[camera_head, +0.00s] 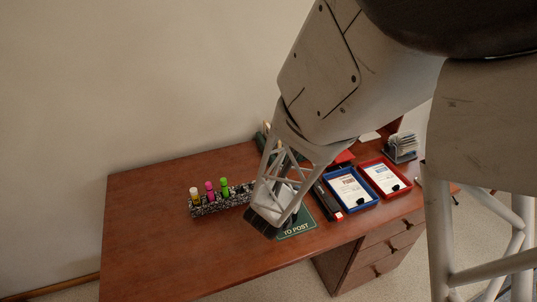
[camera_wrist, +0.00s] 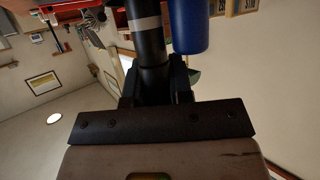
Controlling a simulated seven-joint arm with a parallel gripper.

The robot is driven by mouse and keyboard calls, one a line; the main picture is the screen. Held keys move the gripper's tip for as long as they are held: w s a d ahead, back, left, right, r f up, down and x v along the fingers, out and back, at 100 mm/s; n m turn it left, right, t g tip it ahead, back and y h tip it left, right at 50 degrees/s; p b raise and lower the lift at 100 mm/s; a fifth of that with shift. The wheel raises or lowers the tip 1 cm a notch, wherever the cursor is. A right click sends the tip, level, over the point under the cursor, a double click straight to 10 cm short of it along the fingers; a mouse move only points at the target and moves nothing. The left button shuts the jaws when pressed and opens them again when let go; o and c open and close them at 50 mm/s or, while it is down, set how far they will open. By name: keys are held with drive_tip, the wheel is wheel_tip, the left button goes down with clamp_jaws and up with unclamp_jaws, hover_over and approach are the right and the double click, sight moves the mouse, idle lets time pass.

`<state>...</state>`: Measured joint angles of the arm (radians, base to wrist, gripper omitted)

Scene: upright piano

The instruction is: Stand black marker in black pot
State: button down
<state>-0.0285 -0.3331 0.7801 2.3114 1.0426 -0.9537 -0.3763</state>
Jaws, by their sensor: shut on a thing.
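In the wrist view my gripper (camera_wrist: 157,82) is shut on a black cylinder with a grey band, which looks like the black marker (camera_wrist: 146,40). A blue cylinder (camera_wrist: 188,25) stands close beside it at the right. In the head view my gripper (camera_head: 265,222) is low over the desk, at the right end of a speckled black-and-white holder (camera_head: 208,209). The held marker cannot be made out there. The holder carries a yellow marker with a white top (camera_head: 194,196), a pink marker (camera_head: 209,188) and a green marker (camera_head: 224,187). I cannot tell a separate black pot; my gripper hides that area.
A green "TO POST" mat (camera_head: 297,226) lies beside my gripper on the brown desk (camera_head: 150,240). To the right are a dark box (camera_head: 327,201), a blue tray (camera_head: 350,207), a red tray (camera_head: 384,193) and a card rack (camera_head: 402,147). The desk's left part is clear.

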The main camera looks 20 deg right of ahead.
drive_tip(key=shift+f, duration=0.3)
drive_tip(key=c, duration=0.5)
unclamp_jaws()
drive_tip(key=shift+r, duration=0.2)
drive_tip(key=shift+r, duration=3.3)
